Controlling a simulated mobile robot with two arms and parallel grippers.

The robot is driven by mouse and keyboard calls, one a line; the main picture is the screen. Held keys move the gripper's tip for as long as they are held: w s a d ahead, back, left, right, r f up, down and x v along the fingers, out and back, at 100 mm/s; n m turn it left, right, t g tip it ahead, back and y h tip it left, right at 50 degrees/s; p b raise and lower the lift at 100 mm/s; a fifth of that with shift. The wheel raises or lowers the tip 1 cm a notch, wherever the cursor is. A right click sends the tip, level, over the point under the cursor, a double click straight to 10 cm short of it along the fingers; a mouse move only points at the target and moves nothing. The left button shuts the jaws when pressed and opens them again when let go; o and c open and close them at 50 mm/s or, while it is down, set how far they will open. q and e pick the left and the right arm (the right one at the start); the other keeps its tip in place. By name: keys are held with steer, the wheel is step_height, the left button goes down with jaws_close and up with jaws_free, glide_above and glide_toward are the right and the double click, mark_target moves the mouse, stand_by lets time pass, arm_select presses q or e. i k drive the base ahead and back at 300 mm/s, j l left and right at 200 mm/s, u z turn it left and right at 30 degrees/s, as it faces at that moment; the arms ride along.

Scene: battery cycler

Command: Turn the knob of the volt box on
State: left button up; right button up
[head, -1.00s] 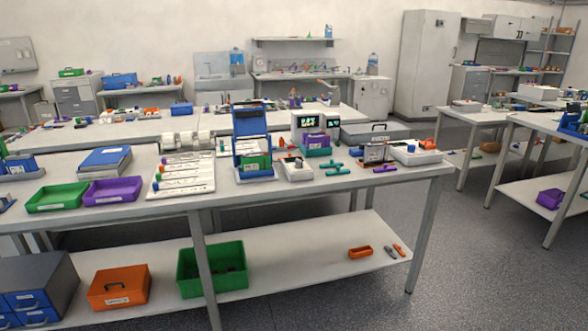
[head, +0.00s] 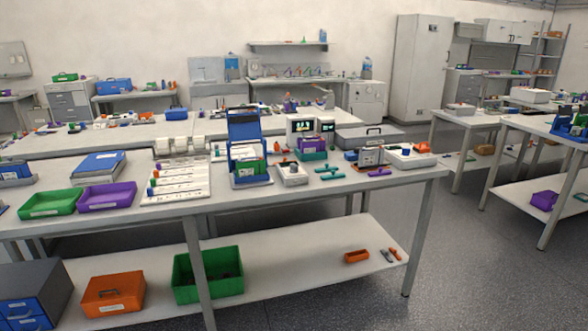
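I cannot tell for sure which thing is the volt box. On the near bench (head: 225,201) a small white box with dark and red parts on top (head: 291,175) stands right of a blue stand (head: 245,140). Behind it is a unit with two lit screens (head: 300,127) over a teal and purple base. A larger white box (head: 411,159) with an orange thing on it is near the bench's right end. Any knob is too small to make out. Neither of my grippers is in view.
Green (head: 51,203) and purple (head: 107,195) trays and a white rack (head: 178,181) fill the bench's left part. Teal and purple tools lie right of the small white box. Floor (head: 465,260) is clear at right, before another bench (head: 545,123).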

mark_target(294, 168)
steer(key=i+j, duration=0.3)
steer(key=i+j+z, duration=0.1)
steer(key=i+j, duration=0.2)
steer(key=j, duration=0.2)
steer(key=i+j, duration=0.3)
steer(key=j, duration=0.15)
